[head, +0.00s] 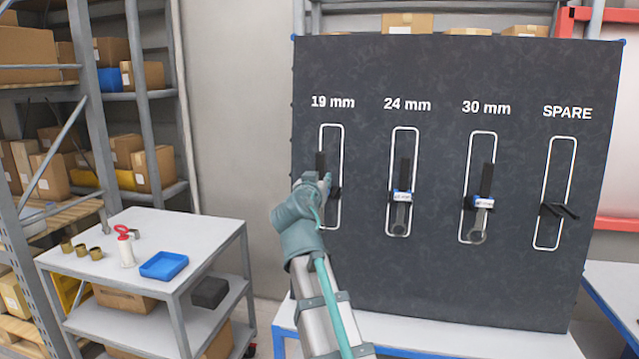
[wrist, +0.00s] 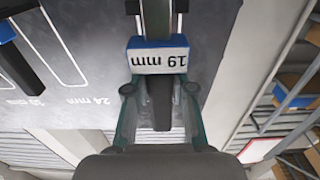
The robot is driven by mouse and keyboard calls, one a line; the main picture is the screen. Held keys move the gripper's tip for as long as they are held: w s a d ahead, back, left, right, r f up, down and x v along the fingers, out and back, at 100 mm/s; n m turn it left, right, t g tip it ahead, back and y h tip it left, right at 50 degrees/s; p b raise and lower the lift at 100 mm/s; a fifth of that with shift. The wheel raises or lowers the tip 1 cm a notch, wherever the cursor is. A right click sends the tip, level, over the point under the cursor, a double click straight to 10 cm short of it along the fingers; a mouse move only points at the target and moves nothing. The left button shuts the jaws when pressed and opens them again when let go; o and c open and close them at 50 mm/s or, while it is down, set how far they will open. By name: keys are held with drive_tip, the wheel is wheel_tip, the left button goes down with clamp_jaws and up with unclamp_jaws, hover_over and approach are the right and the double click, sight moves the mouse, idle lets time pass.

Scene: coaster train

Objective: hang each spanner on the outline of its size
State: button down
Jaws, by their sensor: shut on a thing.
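The dark board (head: 440,275) bears white outlines headed 19 mm, 24 mm, 30 mm and SPARE. My gripper (head: 318,182) is at the 19 mm outline (head: 343,150), shut on the black handle of the 19 mm spanner (head: 320,161). In the wrist view its handle (wrist: 160,105) is between the fingers (wrist: 160,92), with a blue and white tag reading 19 mm. Its shaft runs between two dark prongs; whether it rests on them is hidden. The 24 mm spanner (head: 402,185) hangs in the 24 mm outline and another spanner (head: 485,190) in the 30 mm outline.
The SPARE outline (head: 553,193) holds only an empty black bracket (head: 558,210).

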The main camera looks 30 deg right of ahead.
drive_tip(key=shift+b+x, duration=0.95)
drive_tip(key=shift+x, duration=1.8)
drive_tip(key=shift+f+b, duration=0.8)
drive_tip(key=shift+b, duration=0.3)
idle(0.8)
drive_tip(key=c, duration=0.9)
unclamp_jaws()
drive_tip(key=shift+s, duration=0.1)
